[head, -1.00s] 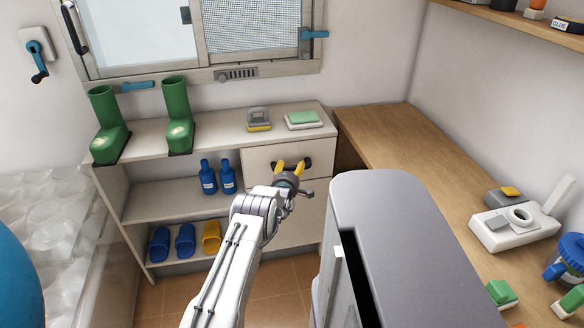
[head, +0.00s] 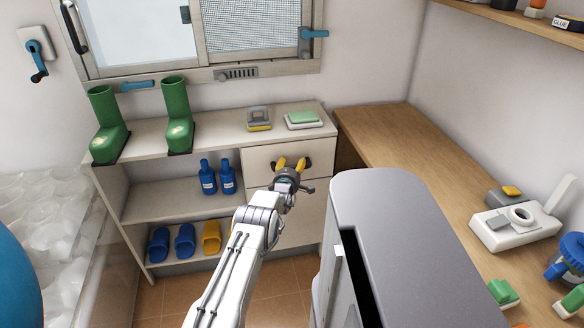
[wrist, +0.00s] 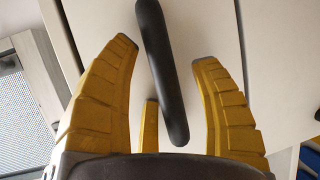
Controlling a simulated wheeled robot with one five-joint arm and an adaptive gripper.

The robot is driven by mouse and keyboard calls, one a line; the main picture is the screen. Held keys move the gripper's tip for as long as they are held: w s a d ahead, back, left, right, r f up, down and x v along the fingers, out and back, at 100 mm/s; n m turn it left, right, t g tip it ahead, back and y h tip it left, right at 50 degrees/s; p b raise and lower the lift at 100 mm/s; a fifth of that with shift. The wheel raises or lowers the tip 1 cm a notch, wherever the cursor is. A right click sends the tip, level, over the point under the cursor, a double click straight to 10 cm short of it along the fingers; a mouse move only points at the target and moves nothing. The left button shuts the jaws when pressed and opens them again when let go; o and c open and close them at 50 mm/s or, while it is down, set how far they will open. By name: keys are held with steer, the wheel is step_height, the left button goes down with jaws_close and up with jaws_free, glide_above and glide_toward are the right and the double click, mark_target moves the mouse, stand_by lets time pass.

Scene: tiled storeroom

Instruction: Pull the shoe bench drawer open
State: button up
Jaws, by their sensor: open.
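The shoe bench (head: 150,188) is a cream unit under the window, with open shelves on the left and drawers on the right. Its upper drawer (head: 262,156) looks closed and has a dark bar handle. In the wrist view the black handle (wrist: 162,70) runs between my yellow fingers, across the cream drawer front (wrist: 200,25). My gripper (head: 291,162) is open at the handle, with one finger on each side of it; it also shows in the wrist view (wrist: 166,50). Gaps show between the handle and the outer fingers. The head view partly hides the handle behind my gripper.
Green boots (head: 178,120), a brush and a sponge stand on the bench top. Blue bottles (head: 217,178) and slippers (head: 185,240) fill the shelves. A wooden counter (head: 400,150) runs along the right wall. Some tiled floor (head: 285,285) is clear before the bench.

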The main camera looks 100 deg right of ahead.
steer(key=shift+c, duration=0.4)
jaws_close()
steer(key=shift+a, duration=0.1)
